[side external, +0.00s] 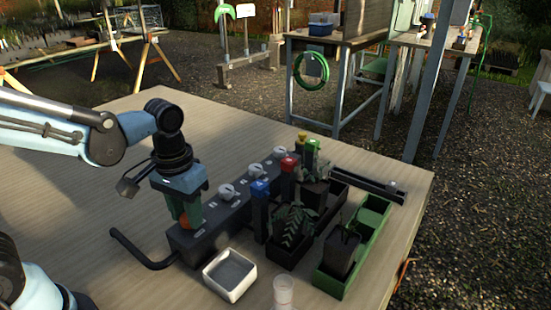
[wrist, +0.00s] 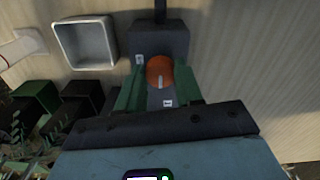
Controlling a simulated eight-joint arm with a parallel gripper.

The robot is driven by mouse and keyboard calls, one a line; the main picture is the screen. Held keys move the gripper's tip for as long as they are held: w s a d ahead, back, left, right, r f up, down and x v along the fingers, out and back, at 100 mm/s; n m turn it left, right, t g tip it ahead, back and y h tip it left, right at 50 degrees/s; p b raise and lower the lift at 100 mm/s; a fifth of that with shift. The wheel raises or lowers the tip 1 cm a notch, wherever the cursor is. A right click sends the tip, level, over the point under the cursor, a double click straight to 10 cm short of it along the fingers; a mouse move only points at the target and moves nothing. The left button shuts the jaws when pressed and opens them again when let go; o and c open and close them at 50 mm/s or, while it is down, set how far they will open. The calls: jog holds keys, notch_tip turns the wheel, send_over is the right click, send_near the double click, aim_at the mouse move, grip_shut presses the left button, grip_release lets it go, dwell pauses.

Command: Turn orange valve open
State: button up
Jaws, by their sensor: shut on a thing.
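The orange valve (wrist: 160,72) is a round knob with a pale line on it, at the end of a dark grey manifold block (side external: 228,217). In the side view only a little of the orange valve (side external: 185,222) shows between the fingers. My gripper (wrist: 159,88) points down over it, its green fingers on either side of the knob and shut on it. In the wrist view the pale line runs along the block's length. My gripper (side external: 182,215) hides most of the knob in the side view.
Several white-grey knobs (side external: 228,191) line the block. Blue, red, yellow and green topped posts stand beside it, near plants in black and green trays (side external: 330,283). A white square dish (side external: 230,290) and a clear cup (side external: 283,292) stand in front. A black hose (side external: 138,256) curves left.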

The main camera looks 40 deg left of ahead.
dwell(0.3)
jog(key=o, duration=1)
jog(key=shift+o, duration=0.2)
jog(key=shift+r, duration=0.1)
notch_tip(320, 180, up, 12)
dwell(0.4)
jog(key=shift+w+a+f+m+t, duration=0.1)
jog(key=shift+a+f+m+t, duration=0.3)
jog(key=shift+f+t, duration=0.8)
jog(key=shift+w+a+f+m+t, duration=0.15)
jog(key=shift+a+f+m+t, duration=0.25)
jog(key=shift+f+t, duration=0.75)
jog(key=shift+w+a+f+m+t, duration=0.1)
jog(key=shift+a+f+m+t, duration=0.3)
jog(key=shift+f+t, duration=0.8)
